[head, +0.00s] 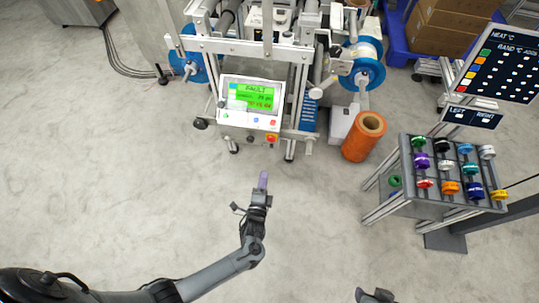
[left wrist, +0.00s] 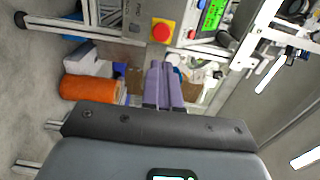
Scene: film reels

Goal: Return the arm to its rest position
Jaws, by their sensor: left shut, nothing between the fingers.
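My left arm reaches in from the lower left in the head view. Its gripper (head: 263,181) has purple fingers that point toward the machine, over bare floor. The fingers also show in the left wrist view (left wrist: 165,84), pressed side by side with nothing between them. At the bottom of the head view a small dark part of my right arm (head: 375,296) shows; its fingers cannot be made out.
The machine's control panel (head: 251,103) with a green screen stands ahead of the left gripper. An orange roll (head: 364,137) stands right of the machine. A rack (head: 410,207) of coloured reels is at the right. The floor (head: 110,170) at left is clear.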

